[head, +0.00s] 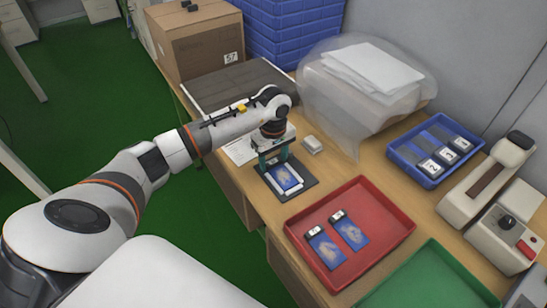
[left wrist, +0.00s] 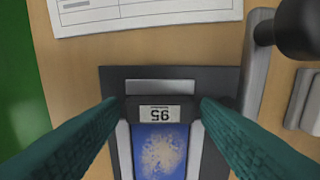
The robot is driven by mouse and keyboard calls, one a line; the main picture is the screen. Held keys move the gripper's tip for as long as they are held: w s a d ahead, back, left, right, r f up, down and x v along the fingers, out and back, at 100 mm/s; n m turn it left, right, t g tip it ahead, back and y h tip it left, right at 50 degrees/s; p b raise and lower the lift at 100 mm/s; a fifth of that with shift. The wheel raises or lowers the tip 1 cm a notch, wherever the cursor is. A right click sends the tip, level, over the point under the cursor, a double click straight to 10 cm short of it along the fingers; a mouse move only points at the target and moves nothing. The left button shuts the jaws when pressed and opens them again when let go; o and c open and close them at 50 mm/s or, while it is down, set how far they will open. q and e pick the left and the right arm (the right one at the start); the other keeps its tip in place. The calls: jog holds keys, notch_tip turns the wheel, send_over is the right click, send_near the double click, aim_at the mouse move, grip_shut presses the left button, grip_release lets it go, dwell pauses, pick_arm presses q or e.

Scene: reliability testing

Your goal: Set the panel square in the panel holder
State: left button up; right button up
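The panel (head: 286,178) is blue with a pale blotch and a dark end block. In the left wrist view the panel (left wrist: 160,150) has a label that reads 95, upside down. It lies between the light side rails of the dark panel holder (left wrist: 220,80), looking roughly in line with them. The holder (head: 300,193) stands on the table. My left gripper (head: 273,157) is over the holder's far end. Its teal fingers (left wrist: 159,104) are on either side of the end block. I cannot tell whether they touch it. My right gripper is in neither view.
A red tray (head: 375,259) with two similar panels stands right of the holder, with a green tray (head: 430,285) beyond. A blue tray (head: 473,157) holds numbered pieces. A paper sheet (left wrist: 150,12) and a small light block (head: 312,144) lie near the holder.

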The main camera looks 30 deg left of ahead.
aim_at(274, 162)
pick_arm(q)
jog(key=shift+o, duration=0.6)
jog(key=shift+r, duration=0.1)
jog(key=shift+r+p, duration=0.25)
jog(key=shift+p, duration=0.05)
jog(key=shift+r+p, duration=0.6)
notch_tip(274, 162, up, 11)
jog(key=b, duration=0.2)
jog(key=shift+r, duration=0.2)
